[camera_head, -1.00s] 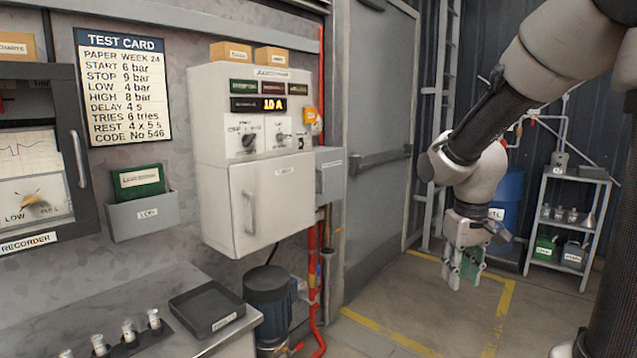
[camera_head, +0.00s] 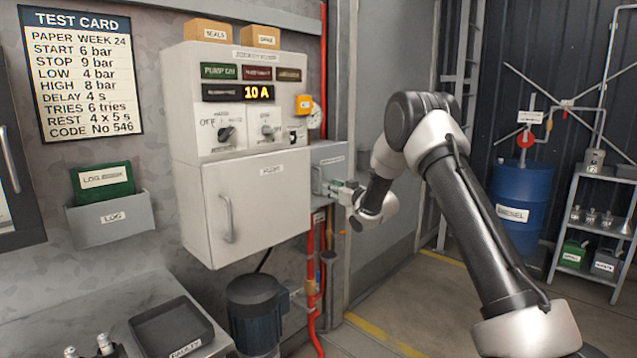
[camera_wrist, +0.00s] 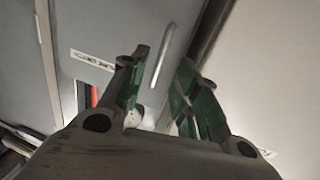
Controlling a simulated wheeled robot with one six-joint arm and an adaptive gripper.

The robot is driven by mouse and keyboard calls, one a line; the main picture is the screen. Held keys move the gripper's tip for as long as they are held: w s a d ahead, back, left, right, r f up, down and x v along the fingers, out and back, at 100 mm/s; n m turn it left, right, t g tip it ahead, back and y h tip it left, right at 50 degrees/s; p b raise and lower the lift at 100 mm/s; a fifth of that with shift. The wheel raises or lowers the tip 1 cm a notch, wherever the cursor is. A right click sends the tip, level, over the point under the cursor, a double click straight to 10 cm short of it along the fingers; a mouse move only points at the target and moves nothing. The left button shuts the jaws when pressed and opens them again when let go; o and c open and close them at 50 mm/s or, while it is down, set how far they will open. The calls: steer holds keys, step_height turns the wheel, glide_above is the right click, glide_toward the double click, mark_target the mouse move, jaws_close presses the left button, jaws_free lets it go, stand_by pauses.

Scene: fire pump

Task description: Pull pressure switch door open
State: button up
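The pressure switch door appears to be the front of the small grey box (camera_head: 329,160) on the right side of the white pump cabinet; its label is too small to read. It looks shut. A slim bar handle (camera_head: 317,181) is at its left. My gripper (camera_head: 333,187) is at the lower part of this door, close to the handle. In the wrist view the green-padded fingers (camera_wrist: 164,60) are apart, and the grey door (camera_wrist: 115,22) fills the upper left. The handle (camera_wrist: 162,58) appears between the fingertips; contact cannot be told.
The white cabinet (camera_head: 255,195) with its own handle is just left of the box. Red pipes (camera_head: 312,270) run below. A blue motor (camera_head: 256,310) stands underneath. A blue diesel drum (camera_head: 520,195) and a shelf (camera_head: 588,220) are at the right.

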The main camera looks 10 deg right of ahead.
mark_target(320, 191)
steer(key=x, duration=0.7)
steer(key=shift+w+a+r, duration=0.25)
steer(key=shift+w+r, duration=0.05)
steer(key=shift+r, duration=0.05)
steer(key=shift+c, duration=0.5)
jaws_close()
